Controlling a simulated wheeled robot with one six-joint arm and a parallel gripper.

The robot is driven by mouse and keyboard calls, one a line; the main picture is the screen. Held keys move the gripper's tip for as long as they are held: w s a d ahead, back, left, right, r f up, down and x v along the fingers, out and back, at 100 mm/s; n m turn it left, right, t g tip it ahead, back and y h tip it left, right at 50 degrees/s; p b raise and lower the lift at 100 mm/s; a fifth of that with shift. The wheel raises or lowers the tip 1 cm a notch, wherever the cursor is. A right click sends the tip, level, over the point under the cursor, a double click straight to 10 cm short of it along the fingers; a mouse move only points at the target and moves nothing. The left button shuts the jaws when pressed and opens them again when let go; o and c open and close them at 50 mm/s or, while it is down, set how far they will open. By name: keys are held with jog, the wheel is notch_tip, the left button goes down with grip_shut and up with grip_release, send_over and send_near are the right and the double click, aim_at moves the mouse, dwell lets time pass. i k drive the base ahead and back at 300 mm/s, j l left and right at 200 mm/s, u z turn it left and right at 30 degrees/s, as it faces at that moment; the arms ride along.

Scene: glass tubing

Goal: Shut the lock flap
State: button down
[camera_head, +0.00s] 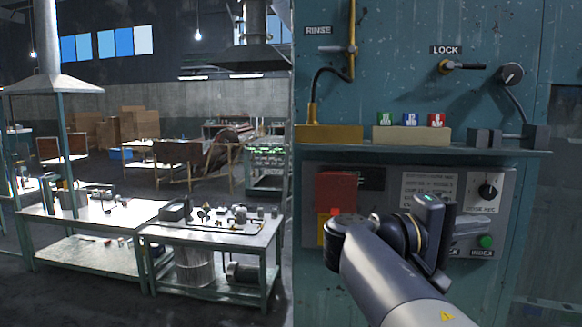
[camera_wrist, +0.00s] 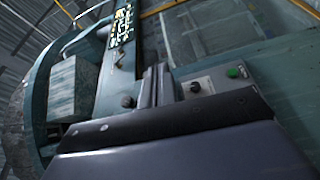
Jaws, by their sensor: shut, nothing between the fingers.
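My gripper (camera_head: 432,212) is in front of the grey control panel (camera_head: 398,178) in the head view, shut and empty. Its fingers also show in the wrist view (camera_wrist: 157,86), close together. A pale grey flap-like part (camera_head: 472,224) sits just right of my gripper, above a label partly hidden by it that ends in "CK". I cannot tell whether this part is open or shut, or whether my gripper touches it. Higher up, under a "LOCK" label (camera_head: 446,50), a brass fitting with a black handle (camera_head: 463,67) points right.
A green button (camera_head: 486,242) marked INDEX and a black knob (camera_head: 487,191) are right of my gripper. A red box (camera_head: 336,190) is to its left. A ledge (camera_head: 420,149) above carries several small blocks. Workbenches (camera_head: 93,222) stand at left.

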aim_at(336, 192)
jog(key=i+j, duration=1.2)
jog(key=j, duration=0.2)
